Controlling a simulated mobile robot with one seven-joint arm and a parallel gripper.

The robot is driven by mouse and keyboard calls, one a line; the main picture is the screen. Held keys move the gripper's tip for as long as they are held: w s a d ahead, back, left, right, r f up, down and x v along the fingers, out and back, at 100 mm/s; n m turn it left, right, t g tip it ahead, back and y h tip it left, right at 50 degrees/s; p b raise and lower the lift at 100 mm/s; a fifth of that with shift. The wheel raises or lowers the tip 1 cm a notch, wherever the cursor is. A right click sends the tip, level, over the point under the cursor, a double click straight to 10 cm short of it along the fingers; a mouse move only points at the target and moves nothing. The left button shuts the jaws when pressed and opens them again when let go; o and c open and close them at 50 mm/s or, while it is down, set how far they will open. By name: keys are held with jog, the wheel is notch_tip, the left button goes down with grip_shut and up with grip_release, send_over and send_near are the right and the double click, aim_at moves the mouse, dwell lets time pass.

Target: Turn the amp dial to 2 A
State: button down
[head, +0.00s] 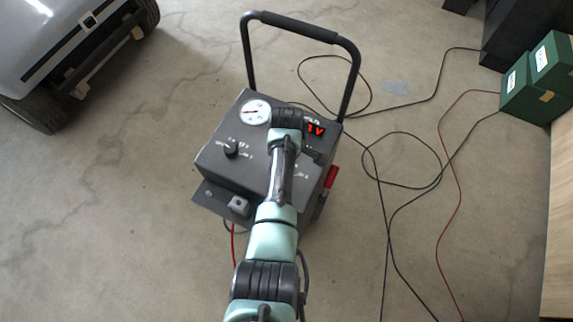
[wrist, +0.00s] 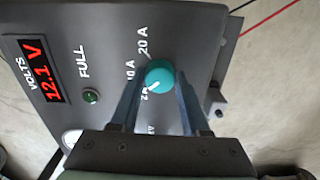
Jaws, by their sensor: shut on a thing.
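The amp dial (wrist: 160,75) is a round teal knob on the grey charger panel, seen in the wrist view. Its white pointer mark slants to the lower left, toward the partly covered label that looks like 2 A. The 20 A label is above it, and the 10 A label is to its left, partly behind a finger. My gripper (wrist: 158,82) has one finger on each side of the knob and is shut on it. In the head view my arm hides the dial and fingertips; the charger (head: 215,160) stands beneath my arm.
A red display (wrist: 45,70) reads 12.1 V, near a green lamp (wrist: 90,96). In the head view, a black knob (head: 231,150) and a round gauge (head: 256,111) share the panel. A tall handle (head: 300,27) rises behind. Cables cross the floor at right.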

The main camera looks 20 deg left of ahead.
jog(key=shift+r+n, duration=0.1)
jog(key=shift+n, duration=1)
jog(key=shift+a, duration=0.1)
jog(key=shift+c, duration=1.9)
grip_release()
notch_tip(320, 180, up, 13)
jog(key=p, duration=0.2)
